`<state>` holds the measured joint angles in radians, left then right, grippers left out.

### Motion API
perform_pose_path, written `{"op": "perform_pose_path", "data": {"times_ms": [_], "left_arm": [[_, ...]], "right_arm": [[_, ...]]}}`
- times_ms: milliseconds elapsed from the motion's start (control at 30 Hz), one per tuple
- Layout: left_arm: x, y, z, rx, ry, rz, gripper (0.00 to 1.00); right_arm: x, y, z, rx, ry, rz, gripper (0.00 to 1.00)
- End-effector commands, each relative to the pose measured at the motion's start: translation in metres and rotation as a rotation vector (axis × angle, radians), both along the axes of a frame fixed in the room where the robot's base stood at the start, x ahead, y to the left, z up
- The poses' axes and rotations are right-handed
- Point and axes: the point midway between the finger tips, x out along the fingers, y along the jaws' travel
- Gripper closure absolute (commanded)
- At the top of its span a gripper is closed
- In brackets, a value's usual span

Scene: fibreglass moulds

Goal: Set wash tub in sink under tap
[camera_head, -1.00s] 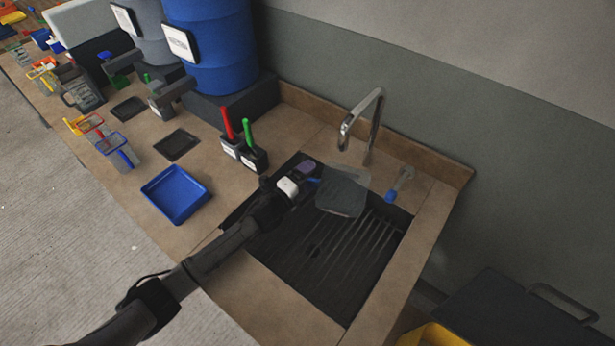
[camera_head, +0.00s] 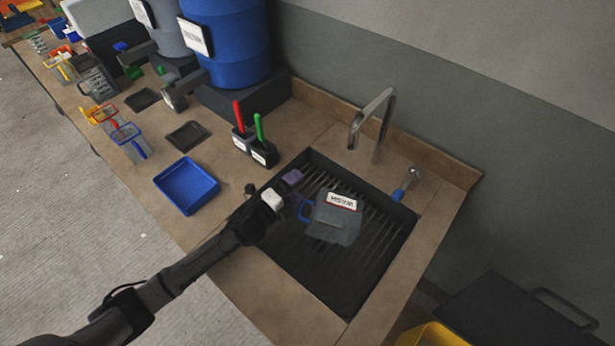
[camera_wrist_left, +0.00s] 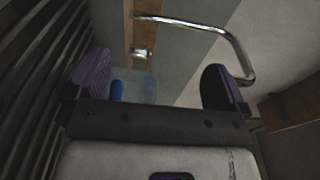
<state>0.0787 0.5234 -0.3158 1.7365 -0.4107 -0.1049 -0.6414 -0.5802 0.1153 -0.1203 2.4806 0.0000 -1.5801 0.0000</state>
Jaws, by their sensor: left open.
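The wash tub (camera_head: 336,224) is a grey, see-through tub with a blue handle and a white WASH label. It is in the dark sink (camera_head: 290,262), over the ribbed bottom. Its label faces up towards my head and reads upside down, so the tub looks tipped over. The metal tap (camera_head: 375,125) stands behind the sink. My left gripper (camera_head: 298,192) is open beside the tub's handle side. In the left wrist view the purple fingers are apart, with part of the see-through tub (camera_wrist_left: 140,88) beyond them and the tap (camera_wrist_left: 235,45) above. My right gripper is not in view.
A tap lever with a blue end (camera_head: 405,184) sits right of the tap. A holder with red and green handles (camera_head: 254,148) stands left of the sink. A blue tray (camera_head: 187,184) lies on the counter. A blue barrel (camera_head: 228,45) stands at the back.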

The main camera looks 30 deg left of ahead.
Motion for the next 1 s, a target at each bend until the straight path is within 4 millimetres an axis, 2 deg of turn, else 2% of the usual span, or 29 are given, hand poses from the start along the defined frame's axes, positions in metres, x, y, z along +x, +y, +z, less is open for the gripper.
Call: {"op": "perform_pose_path", "data": {"times_ms": [100,300,1000], "left_arm": [[-0.016,0.005,0.0,0.0,0.001,0.0,0.0],[-0.031,0.009,0.0,0.0,0.0,0.0,0.0],[-0.035,0.01,0.001,-0.001,0.0,0.001,0.0]], "right_arm": [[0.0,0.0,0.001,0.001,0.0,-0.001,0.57],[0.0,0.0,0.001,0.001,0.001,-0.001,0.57],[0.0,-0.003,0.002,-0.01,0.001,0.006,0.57]]}}
